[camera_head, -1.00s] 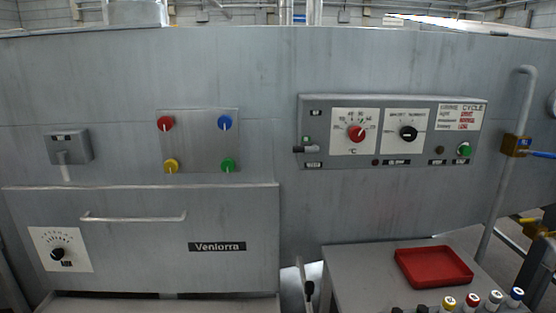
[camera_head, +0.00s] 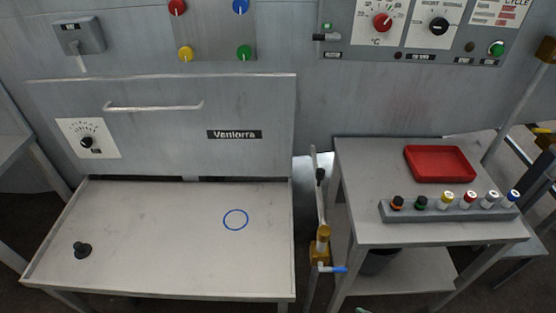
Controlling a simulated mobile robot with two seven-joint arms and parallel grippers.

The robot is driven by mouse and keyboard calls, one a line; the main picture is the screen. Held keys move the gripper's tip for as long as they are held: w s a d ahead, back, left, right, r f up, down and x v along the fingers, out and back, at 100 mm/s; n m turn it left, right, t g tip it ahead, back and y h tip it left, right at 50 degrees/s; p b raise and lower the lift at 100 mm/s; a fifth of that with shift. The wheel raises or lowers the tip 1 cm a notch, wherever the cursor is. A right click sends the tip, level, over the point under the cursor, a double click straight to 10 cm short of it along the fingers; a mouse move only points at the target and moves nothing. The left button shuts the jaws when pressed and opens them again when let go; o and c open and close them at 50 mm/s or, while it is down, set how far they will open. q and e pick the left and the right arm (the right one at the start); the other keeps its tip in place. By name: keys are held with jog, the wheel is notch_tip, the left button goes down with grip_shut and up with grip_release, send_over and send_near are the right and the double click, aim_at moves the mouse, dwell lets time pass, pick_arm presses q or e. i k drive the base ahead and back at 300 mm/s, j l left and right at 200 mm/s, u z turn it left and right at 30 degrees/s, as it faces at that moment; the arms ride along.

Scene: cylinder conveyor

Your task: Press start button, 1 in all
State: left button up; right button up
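The control panel (camera_head: 345,55) is on the grey machine wall at the upper right, its top cut off by the picture's edge. A round green button (camera_head: 496,48) sits at its lower right end and looks like the start button; its label is too small to read. A smaller dark button or lamp (camera_head: 469,47) is to its left. A red knob (camera_head: 382,22) and a black knob (camera_head: 438,25) are on the same panel. Neither of my grippers is in view.
A metal table (camera_head: 180,215) with a blue circle and a black knob-like piece stands at left. A side table (camera_head: 365,225) at right holds a red tray (camera_head: 440,179) and a rack (camera_head: 450,215) of several capped bottles. A pipe with a blue-handled valve (camera_head: 322,245) stands between them.

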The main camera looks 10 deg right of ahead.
aim_at(497, 50)
jog(key=z, duration=1.4)
